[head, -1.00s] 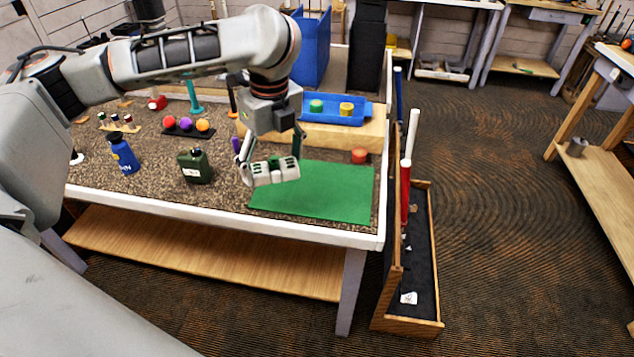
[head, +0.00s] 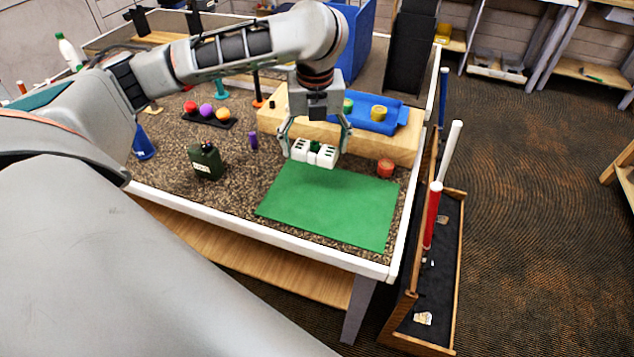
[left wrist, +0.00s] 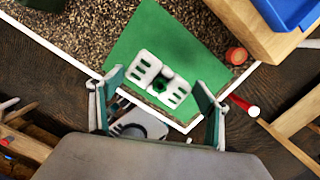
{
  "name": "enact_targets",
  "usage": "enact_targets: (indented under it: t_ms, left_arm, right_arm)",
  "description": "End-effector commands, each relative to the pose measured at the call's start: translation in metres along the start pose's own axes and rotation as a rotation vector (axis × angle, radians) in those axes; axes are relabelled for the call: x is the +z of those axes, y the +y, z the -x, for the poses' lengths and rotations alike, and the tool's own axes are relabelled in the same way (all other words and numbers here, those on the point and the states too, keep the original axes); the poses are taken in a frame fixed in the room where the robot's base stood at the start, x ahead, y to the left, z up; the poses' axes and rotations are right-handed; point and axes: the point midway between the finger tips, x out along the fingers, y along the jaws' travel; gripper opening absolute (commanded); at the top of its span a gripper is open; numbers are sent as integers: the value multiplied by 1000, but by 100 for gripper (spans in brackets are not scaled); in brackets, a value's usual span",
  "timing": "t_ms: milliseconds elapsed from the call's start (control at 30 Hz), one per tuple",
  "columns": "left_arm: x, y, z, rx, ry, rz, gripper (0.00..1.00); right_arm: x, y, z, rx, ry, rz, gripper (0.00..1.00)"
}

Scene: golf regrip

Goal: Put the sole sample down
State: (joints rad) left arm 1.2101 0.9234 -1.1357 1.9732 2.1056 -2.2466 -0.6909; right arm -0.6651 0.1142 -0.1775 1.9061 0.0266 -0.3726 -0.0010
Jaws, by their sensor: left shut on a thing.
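The sole sample (head: 325,155) is a white block with dark slots and a green part in its middle. My left gripper (head: 316,147) is shut on it, with one finger at each side. In the head view it shows at the back edge of the green mat (head: 330,210). In the left wrist view the sole sample (left wrist: 144,66) shows between the fingers, in front of the green mat (left wrist: 150,28). I cannot tell how high above the mat it is. My right gripper is not in view.
A red round piece (head: 386,168) stands beside the mat's right back corner. Behind is a wooden block (head: 370,143) with a blue tray (head: 392,122) on it. A dark green canister (head: 206,161) stands left of the mat. The mat's front part is clear.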

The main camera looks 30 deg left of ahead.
Motion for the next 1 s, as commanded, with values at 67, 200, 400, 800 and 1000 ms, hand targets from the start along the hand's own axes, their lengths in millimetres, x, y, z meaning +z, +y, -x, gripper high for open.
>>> enact_targets:
  t_ms: [67,200,400,800,1000]
  left_arm:
    - [-4,1,-19,3,5,0,53]
    - [-7,1,-50,3,5,1,53]
    - [-10,0,-80,0,2,1,53]
    - [-15,0,-120,0,1,2,53]
    - [-15,0,-124,-1,-1,1,53]
  right_arm:
    - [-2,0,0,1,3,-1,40]
    - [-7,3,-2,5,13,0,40]
    - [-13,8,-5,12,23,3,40]
    - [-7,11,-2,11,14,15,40]
    - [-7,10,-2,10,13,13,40]
